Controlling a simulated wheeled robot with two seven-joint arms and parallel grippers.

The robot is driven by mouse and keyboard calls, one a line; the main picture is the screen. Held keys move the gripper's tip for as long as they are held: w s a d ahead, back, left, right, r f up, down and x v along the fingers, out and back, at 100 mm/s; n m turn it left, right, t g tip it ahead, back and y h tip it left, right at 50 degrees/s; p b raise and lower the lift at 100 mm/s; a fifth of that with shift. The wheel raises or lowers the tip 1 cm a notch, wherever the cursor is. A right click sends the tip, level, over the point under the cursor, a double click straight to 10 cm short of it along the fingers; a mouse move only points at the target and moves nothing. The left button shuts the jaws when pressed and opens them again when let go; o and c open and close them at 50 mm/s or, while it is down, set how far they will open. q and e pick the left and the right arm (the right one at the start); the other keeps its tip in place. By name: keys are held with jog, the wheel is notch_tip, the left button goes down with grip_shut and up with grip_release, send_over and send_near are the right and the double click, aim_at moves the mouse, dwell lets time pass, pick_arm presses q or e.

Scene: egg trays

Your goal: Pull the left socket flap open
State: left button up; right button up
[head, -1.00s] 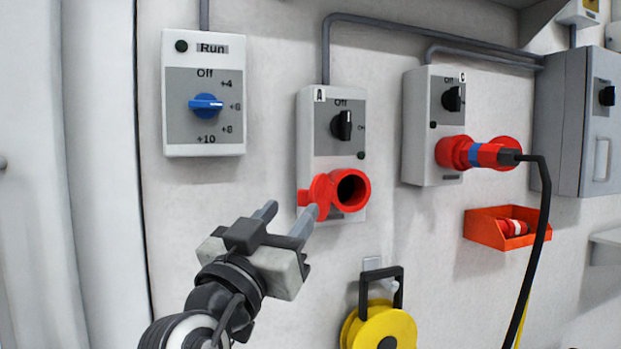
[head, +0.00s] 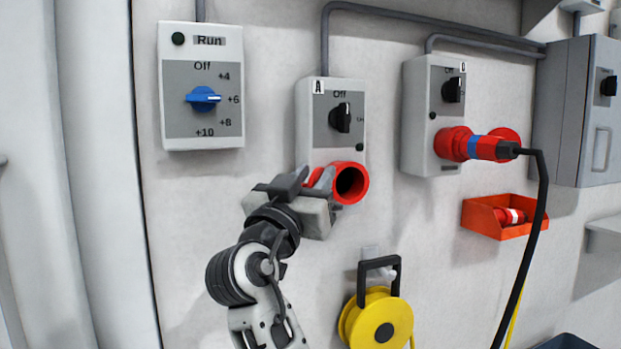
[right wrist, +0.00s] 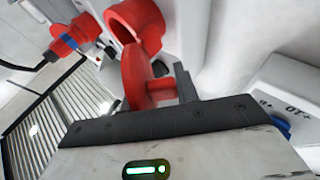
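The left socket (head: 349,184) is a red round socket under the switch box marked A (head: 330,120); its dark opening faces out. Its red flap (head: 312,177) stands swung out at the socket's left side, partly hidden by my right gripper. My right gripper (head: 308,178) has its fingers at the flap, with red showing between them. In the right wrist view the flap (right wrist: 137,75) stands edge-on, and its tab reaches one grey finger (right wrist: 185,85). The other finger is hidden there, so the grip is unclear. My left gripper is not in view.
A second box with a red plug (head: 480,148) and black cable stands to the right. A grey Run box (head: 201,130) with a blue knob is at the left. Below are a yellow cable reel (head: 360,325) and an orange bin (head: 482,222). The wall left of my gripper is clear.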

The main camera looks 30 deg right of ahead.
jog(key=shift+a+n+t+y, duration=0.15)
jog(key=shift+n+t+y, duration=0.25)
jog(key=shift+t, duration=0.2)
grip_shut()
jog(key=shift+s+n+t+y, duration=0.15)
jog(key=shift+n+t+y, duration=0.15)
jog(key=shift+t+y, duration=0.15)
jog(key=shift+s+n+t+y+p, duration=0.25)
jog(key=shift+n+t+y+p, duration=0.1)
jog(key=shift+n+t+y, duration=0.95)
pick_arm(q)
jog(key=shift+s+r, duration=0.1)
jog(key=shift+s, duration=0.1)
pick_arm(e)
jog(key=shift+t, duration=0.55)
